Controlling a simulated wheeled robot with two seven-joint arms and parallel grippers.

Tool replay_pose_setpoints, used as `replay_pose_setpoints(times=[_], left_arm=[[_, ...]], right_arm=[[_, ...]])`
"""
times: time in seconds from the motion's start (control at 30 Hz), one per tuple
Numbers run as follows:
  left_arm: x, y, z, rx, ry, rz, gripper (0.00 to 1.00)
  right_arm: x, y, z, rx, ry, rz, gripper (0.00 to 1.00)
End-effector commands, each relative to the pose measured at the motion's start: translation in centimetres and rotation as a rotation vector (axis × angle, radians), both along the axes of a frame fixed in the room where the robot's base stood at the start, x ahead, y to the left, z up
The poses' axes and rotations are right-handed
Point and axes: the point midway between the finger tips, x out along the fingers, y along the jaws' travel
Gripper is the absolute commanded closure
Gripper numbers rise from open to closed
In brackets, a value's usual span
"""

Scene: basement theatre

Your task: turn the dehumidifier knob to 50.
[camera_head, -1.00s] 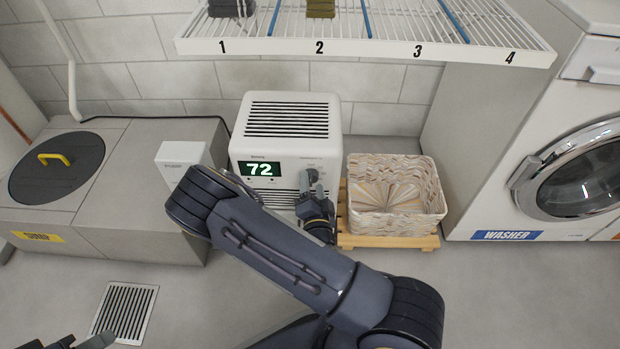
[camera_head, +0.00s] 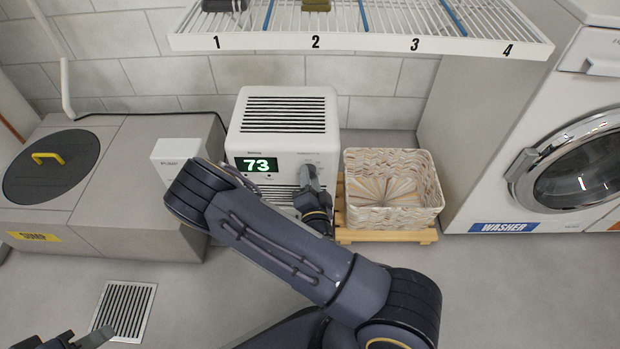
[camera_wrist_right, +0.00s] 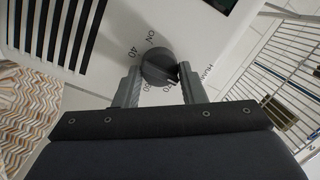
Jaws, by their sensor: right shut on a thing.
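The white dehumidifier (camera_head: 288,110) stands against the tiled wall, and its green display (camera_head: 259,164) reads 73. In the right wrist view its dark grey round knob (camera_wrist_right: 159,67) sits between the fingers, with the printed marks ON and 40 beside it. Other numbers near the knob are partly covered. My right gripper (camera_wrist_right: 157,78) is shut on the knob; in the head view it also shows at the dehumidifier's front (camera_head: 309,180). My left gripper (camera_head: 82,338) shows only in part at the bottom left edge; its fingers look apart.
A woven basket (camera_head: 393,168) on a wooden pallet (camera_head: 388,236) stands close to the right of the dehumidifier. A white pump box (camera_head: 178,154) is on its left. A wire shelf (camera_head: 360,43) hangs above. The washer (camera_head: 520,190) is at the right.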

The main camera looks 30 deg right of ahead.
Motion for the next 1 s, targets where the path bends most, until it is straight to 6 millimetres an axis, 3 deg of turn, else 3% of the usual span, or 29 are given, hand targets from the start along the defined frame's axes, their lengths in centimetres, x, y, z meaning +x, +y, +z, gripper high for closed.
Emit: replay_pose_setpoints(times=[0.27,1.0], left_arm=[[0.0,0.0,1.8,0.0,0.0,0.0,0.64],[0.0,0.0,6.9,0.0,0.0,0.0,0.64]], right_arm=[[0.0,0.0,0.1,0.127,-0.074,0.002,0.86],[0.0,0.2,-0.3,0.72,-0.436,0.001,0.86]])
